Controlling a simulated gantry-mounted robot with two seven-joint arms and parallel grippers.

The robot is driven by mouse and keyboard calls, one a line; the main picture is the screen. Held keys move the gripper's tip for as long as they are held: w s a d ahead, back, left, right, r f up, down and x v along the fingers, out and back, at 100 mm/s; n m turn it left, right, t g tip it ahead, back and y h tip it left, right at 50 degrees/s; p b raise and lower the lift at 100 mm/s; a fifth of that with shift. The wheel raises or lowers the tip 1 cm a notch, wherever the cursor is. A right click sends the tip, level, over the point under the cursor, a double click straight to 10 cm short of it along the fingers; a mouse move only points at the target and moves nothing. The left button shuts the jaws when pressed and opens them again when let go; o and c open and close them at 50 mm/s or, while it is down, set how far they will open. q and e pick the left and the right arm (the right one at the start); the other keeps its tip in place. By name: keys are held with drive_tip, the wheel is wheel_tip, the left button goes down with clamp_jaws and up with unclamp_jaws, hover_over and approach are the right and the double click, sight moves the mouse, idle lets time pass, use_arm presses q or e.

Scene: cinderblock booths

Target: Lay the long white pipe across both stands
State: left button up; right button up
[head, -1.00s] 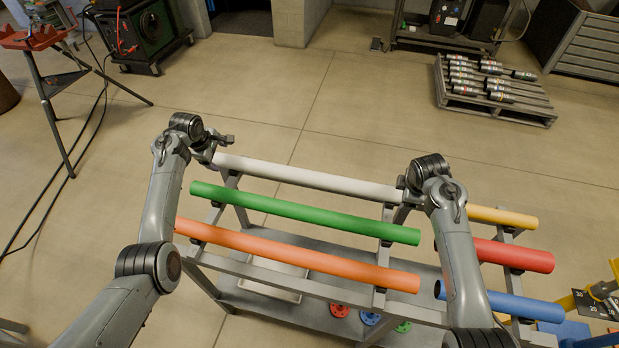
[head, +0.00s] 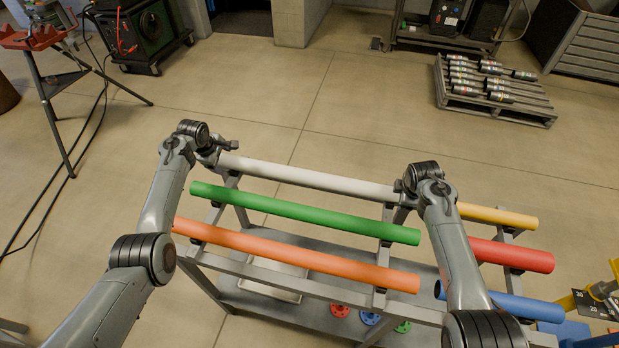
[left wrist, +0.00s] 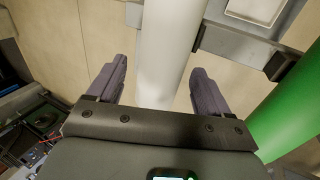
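The long white pipe (head: 300,178) lies along the far side of the grey rack, in line with a shorter yellow pipe. My left gripper (head: 224,148) is at the pipe's left end. In the left wrist view its two fingers (left wrist: 158,88) are spread, one on each side of the white pipe (left wrist: 166,45), with a gap visible at least on the left. My right gripper (head: 403,208) is at the pipe's right end, mostly hidden by its own wrist, so its fingers cannot be read. A red tripod stand (head: 38,38) is at the upper left. A yellow stand-like frame (head: 598,291) is partly visible at the lower right.
Green (head: 300,212), orange (head: 300,259), yellow (head: 497,216), red (head: 510,255) and blue (head: 530,307) pipes rest on the rack (head: 240,268). A pallet of tools (head: 500,108) lies at the back right. Open floor lies behind the rack. Cables run near the tripod.

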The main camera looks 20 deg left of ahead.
use_arm(q)
clamp_jaws()
use_arm(e)
clamp_jaws()
use_arm(q)
drive_tip(key=shift+r, duration=0.15)
use_arm(e)
drive_tip(key=shift+r, duration=0.2)
use_arm(q)
drive_tip(key=shift+r, duration=0.1)
use_arm(e)
drive_tip(key=shift+r, duration=0.15)
